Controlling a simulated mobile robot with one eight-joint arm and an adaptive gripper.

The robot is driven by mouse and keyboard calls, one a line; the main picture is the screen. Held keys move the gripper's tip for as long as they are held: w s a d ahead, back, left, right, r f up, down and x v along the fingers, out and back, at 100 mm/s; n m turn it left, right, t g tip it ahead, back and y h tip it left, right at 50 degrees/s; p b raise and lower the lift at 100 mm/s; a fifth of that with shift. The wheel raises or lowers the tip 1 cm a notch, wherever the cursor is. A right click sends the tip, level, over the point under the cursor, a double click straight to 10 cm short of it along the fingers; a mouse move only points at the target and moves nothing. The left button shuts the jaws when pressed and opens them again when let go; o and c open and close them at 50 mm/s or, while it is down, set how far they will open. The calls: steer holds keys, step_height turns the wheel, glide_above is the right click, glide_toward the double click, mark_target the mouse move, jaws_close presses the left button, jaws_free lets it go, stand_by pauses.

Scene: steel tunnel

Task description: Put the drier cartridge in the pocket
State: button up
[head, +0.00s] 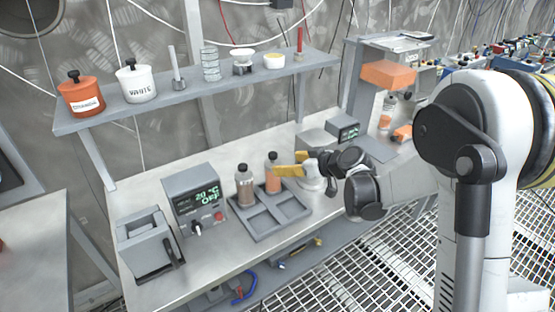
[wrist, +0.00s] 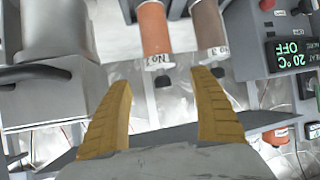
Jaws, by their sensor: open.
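Two bottle-shaped cartridges with dark caps stand upright in the grey compartment tray (head: 268,222): a grey-brown one (head: 245,188) on the left and an orange one (head: 272,182) on the right. I cannot tell which is the drier. My gripper (head: 285,164), with yellow fingers, is open and empty just right of the orange cartridge. In the wrist view the orange cartridge (wrist: 154,30), with a white label, is ahead of the gap between the fingertips (wrist: 162,80). The brown cartridge (wrist: 207,28) is beyond the right fingertip. The tray's front compartments look empty.
A control box (head: 196,198) reading 20 °C OFF and a grey lidded unit (head: 150,243) stand left of the tray. Another grey device (head: 342,130) stands behind my gripper. A shelf (head: 205,92) with pots runs above the bench.

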steer(key=s+d+r+m+h, duration=0.1)
steer(key=s+d+r, duration=0.2)
steer(key=s, duration=0.2)
steer(key=s+d+r+m+g+h, duration=0.1)
steer(key=s+d+r+m, duration=0.1)
steer(key=s+r, duration=0.3)
steer(key=s+d+r+m+h, duration=0.1)
steer(key=s+d+r+h, duration=0.15)
steer(key=s, duration=0.35)
steer(key=s+d+m+h, duration=0.2)
steer(key=s+d, duration=0.2)
steer(key=s, duration=0.5)
steer(key=s+d+f+m+h, duration=0.1)
steer(key=s+d+m+h, duration=0.1)
steer(key=s+d, duration=0.3)
steer(key=s+m, duration=0.1)
steer(key=s, duration=0.3)
steer(key=shift+p, duration=0.4)
